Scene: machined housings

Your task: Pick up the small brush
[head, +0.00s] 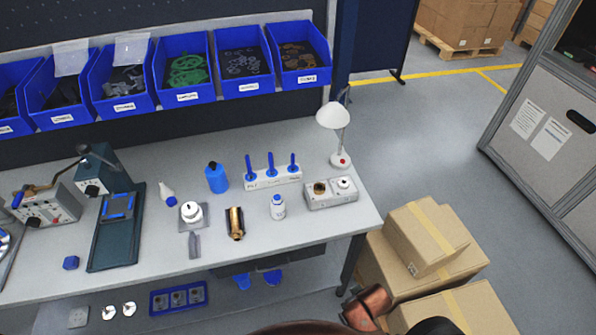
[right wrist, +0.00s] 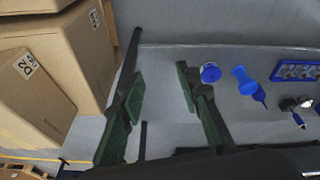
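A white stand (head: 262,182) near the back of the workbench holds three upright brush-like tools with blue handles and dark tips. The tallest (head: 250,167) is at the left, the middle one (head: 270,162) beside it, and the shortest (head: 292,162), which looks like the small brush, at the right. My right gripper (right wrist: 160,75) is open and empty in the right wrist view, with green-padded fingers apart. It is low beside the bench, away from the stand. My left gripper is not in view.
Near the stand are a blue bottle (head: 217,178), a white bottle (head: 278,207), a brass cylinder (head: 236,224), a grey block (head: 330,197) and a lamp (head: 334,118). Blue bins (head: 185,75) hang behind. Cardboard boxes (head: 425,240) stand right of the bench and close to my right gripper.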

